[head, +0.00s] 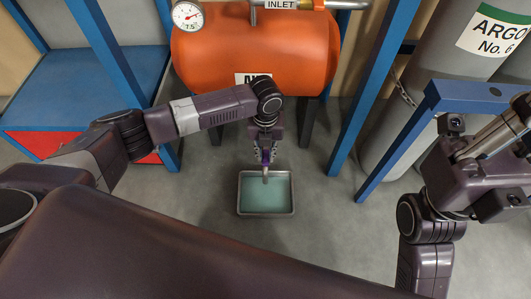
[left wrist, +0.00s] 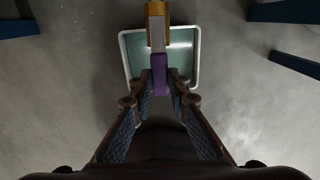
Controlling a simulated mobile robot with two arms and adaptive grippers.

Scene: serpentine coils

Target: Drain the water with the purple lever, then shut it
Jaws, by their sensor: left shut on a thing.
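My left gripper (head: 265,157) is below the orange tank (head: 255,55), above the floor tray. In the left wrist view its two fingers (left wrist: 161,84) are shut on the purple lever (left wrist: 161,70), one on each side of the grip. A pale grey stem runs from the grip to a brass valve body (left wrist: 156,8). In the head view the lever is mostly hidden by the gripper. The metal tray (head: 240,210) stands on the floor beneath and holds greenish water (head: 265,195). I cannot tell whether water is flowing. My right arm is folded at the right; its fingertips are not clear.
A blue frame post (head: 372,85) stands right of the tank, and another (head: 108,55) stands to its left. Grey argon cylinders (head: 455,60) stand at the right behind a blue rail (head: 395,155). A gauge (head: 187,15) sits at the tank's upper left. The floor around the tray is clear.

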